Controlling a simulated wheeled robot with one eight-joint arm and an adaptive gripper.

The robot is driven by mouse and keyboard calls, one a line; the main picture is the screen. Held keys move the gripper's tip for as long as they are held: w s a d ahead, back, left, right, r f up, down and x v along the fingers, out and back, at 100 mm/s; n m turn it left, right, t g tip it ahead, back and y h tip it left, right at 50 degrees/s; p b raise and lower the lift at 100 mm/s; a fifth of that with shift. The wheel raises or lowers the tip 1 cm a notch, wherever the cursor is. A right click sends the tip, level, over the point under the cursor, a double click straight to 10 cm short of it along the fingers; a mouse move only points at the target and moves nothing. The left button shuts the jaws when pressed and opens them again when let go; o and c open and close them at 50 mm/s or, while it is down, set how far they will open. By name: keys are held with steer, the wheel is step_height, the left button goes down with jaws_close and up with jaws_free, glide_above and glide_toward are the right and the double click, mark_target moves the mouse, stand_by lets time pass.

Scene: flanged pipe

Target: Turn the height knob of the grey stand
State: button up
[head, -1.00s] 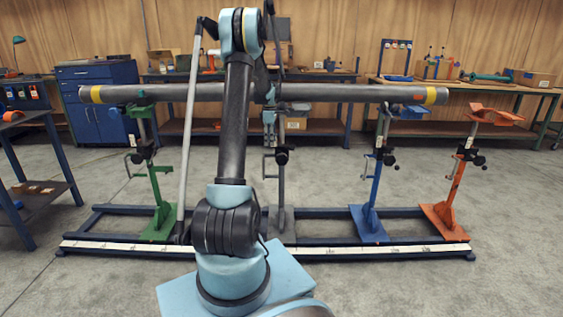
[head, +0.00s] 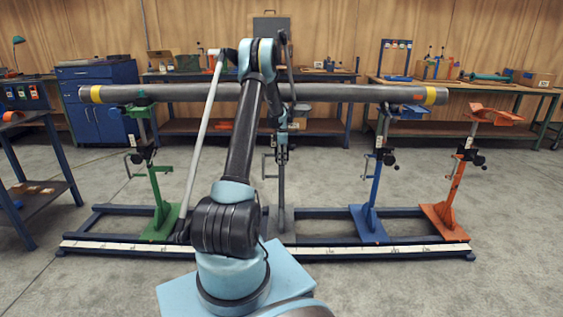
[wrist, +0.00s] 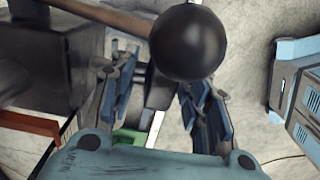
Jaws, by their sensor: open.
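The grey stand (head: 281,190) stands upright at the middle of the floor frame, under the long pipe (head: 190,92). My gripper (head: 282,157) is at its upper part, where it hides the stand's knob in the head view. In the wrist view a round black knob (wrist: 190,42) shows large at the top, close to the fingertips. My gripper's blue fingers (wrist: 160,85) are spread apart with a gap between them. The knob appears at the upper end of that gap; I cannot tell whether a finger touches it.
A green stand (head: 160,195) is to the left. A blue stand (head: 372,195) and an orange stand (head: 452,190) are to the right. In the wrist view a dark block (wrist: 45,60) lies left of the fingers. Workbenches line the back wall.

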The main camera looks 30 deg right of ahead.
steer(key=shift+f, duration=0.6)
jaws_close()
steer(key=shift+a+h, duration=0.1)
steer(key=shift+h, duration=0.2)
steer(key=shift+w+a+g+h, duration=0.1)
steer(key=shift+g+h, duration=0.6)
steer(key=shift+h, duration=0.1)
steer(key=g+h, duration=0.1)
steer(key=h, duration=0.1)
steer(key=g+h, duration=0.1)
steer(key=h, duration=0.1)
steer(key=shift+w+a+f+g+h, duration=0.1)
steer(key=shift+g+h, duration=0.2)
steer(key=shift+g, duration=0.1)
steer(key=g+h, duration=0.2)
steer(key=h, duration=0.1)
steer(key=shift+h, duration=0.4)
steer(key=shift+f+g+h, duration=0.1)
steer(key=shift+g+h, duration=0.8)
steer(key=shift+h, duration=0.4)
